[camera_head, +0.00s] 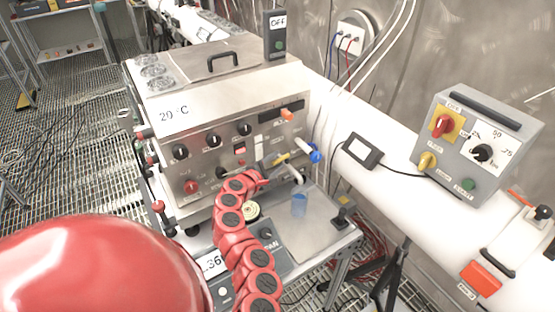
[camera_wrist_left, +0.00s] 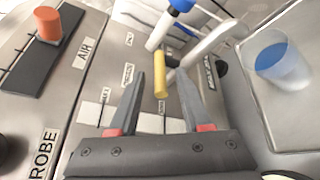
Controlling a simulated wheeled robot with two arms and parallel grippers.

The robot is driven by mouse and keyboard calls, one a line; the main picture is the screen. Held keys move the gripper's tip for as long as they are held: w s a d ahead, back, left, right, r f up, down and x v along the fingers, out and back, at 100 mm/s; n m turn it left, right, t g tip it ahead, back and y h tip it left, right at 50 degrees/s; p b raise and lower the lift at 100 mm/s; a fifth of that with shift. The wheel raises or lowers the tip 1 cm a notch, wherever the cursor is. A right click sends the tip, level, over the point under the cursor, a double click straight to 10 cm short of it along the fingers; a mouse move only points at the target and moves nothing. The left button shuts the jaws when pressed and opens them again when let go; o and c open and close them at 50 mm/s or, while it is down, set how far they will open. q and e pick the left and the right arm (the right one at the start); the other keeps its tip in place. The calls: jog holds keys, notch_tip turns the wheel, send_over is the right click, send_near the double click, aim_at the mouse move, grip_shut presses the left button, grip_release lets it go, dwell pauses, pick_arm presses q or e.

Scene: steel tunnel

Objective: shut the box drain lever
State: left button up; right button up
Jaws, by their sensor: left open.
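The box (camera_head: 215,130) is a steel cabinet with knobs on its front. A yellow-ended lever (camera_head: 281,159), apparently the drain lever, is low at the front's right; in the left wrist view its yellow handle (camera_wrist_left: 160,82) points toward me. A white curved spout (camera_wrist_left: 207,45) is beside it, with a white rod tipped blue (camera_wrist_left: 181,4); the blue tip also shows in the head view (camera_head: 315,156). My left gripper (camera_wrist_left: 161,92) is open, its fingers either side of the handle in the picture; contact cannot be told. It shows poorly in the head view (camera_head: 266,176). My right gripper is not in view.
A grey control box (camera_head: 478,143) and a small black display (camera_head: 362,151) sit on the white pipe (camera_head: 400,185) at right.

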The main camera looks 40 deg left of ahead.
pick_arm(q)
jog(key=shift+w+f, duration=0.2)
jog(key=shift+w, duration=0.35)
grip_shut()
